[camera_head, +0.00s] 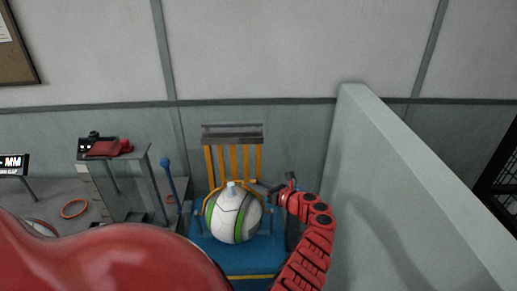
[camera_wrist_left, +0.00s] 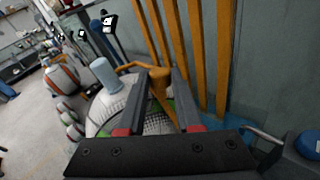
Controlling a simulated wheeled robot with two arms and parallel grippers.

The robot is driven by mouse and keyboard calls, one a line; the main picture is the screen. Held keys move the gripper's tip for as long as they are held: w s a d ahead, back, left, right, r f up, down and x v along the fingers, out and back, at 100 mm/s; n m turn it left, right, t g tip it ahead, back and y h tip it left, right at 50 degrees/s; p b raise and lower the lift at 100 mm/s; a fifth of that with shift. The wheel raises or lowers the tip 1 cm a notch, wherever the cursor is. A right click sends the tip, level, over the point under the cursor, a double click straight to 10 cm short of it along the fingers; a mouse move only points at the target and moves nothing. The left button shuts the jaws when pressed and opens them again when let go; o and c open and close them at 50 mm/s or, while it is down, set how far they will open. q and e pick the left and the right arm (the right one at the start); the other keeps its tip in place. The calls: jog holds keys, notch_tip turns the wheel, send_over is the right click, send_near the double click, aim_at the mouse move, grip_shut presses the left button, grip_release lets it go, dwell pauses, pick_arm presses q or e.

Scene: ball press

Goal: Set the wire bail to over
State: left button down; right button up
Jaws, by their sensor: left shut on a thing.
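The white and green ball (camera_head: 226,222) sits in the press on a blue base (camera_head: 230,254), with a pale grey plug (camera_head: 232,188) on its top. The orange wire bail (camera_head: 209,199) arches close around the upper part of the ball; its far side is hard to make out. My left gripper (camera_head: 262,187) is at the upper right of the ball. In the left wrist view its fingers (camera_wrist_left: 160,75) are shut on the orange bail (camera_wrist_left: 158,88), just above the ball (camera_wrist_left: 104,108) and beside the plug (camera_wrist_left: 103,75). My right gripper is not in view.
Orange uprights (camera_head: 246,160) with a grey crossbar (camera_head: 232,132) stand behind the ball. A pale partition (camera_head: 390,190) closes off the right. A blue-topped lever (camera_head: 168,178) and a grey stand (camera_head: 115,155) are at the left. An orange ring (camera_head: 74,209) lies farther left.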

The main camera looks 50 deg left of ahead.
pick_arm(q)
jog(key=shift+s+d+n+y+b, duration=1)
jog(key=shift+s+d+y, duration=0.1)
jog(key=shift+d, duration=0.2)
jog(key=shift+f, duration=0.1)
jog(key=c, duration=0.6)
grip_release()
jog(key=shift+s, duration=0.1)
jog(key=shift+d, duration=0.15)
